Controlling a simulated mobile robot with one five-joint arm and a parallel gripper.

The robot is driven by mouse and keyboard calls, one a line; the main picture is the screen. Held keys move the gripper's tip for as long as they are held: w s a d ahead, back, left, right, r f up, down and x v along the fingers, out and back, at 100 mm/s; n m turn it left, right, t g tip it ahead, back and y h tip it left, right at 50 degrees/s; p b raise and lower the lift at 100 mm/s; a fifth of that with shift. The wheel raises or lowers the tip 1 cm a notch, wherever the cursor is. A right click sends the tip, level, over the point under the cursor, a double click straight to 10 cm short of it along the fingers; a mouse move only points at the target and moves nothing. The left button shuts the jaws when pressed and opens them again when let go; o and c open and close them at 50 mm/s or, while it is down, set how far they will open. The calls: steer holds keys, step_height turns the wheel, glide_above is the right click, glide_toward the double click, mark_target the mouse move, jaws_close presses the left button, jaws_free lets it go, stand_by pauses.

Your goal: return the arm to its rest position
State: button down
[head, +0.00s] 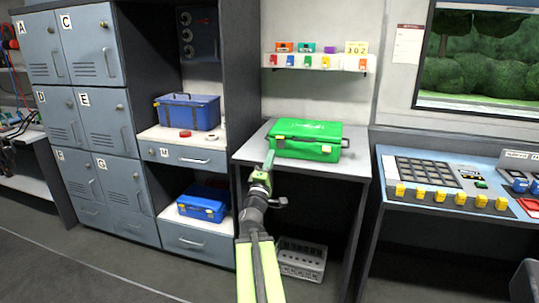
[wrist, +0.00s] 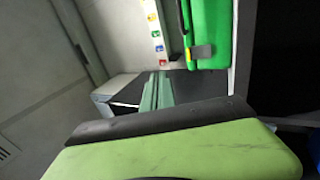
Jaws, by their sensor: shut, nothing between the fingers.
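My arm reaches forward from the bottom middle of the head view, with lime-green and dark links. My gripper (head: 269,160) is at its far end, in front of the left part of a grey desk and just left of a green case in the picture. In the wrist view my gripper's pale green fingers (wrist: 158,90) lie close together, shut and empty. The green case (head: 306,140) sits closed on the desk; it also shows in the wrist view (wrist: 211,35). I cannot tell the exact gap between the fingertips and the case.
The grey desk (head: 357,165) has a grey crate (head: 302,262) beneath it. A blue toolbox (head: 188,112) and another blue case (head: 203,204) stand in the shelf unit at left, beside lockers (head: 103,111). A control console (head: 440,210) stands at right. Floor is clear at lower left.

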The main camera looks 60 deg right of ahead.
steer(key=shift+w+a, duration=0.25)
steer(key=shift+a, duration=0.1)
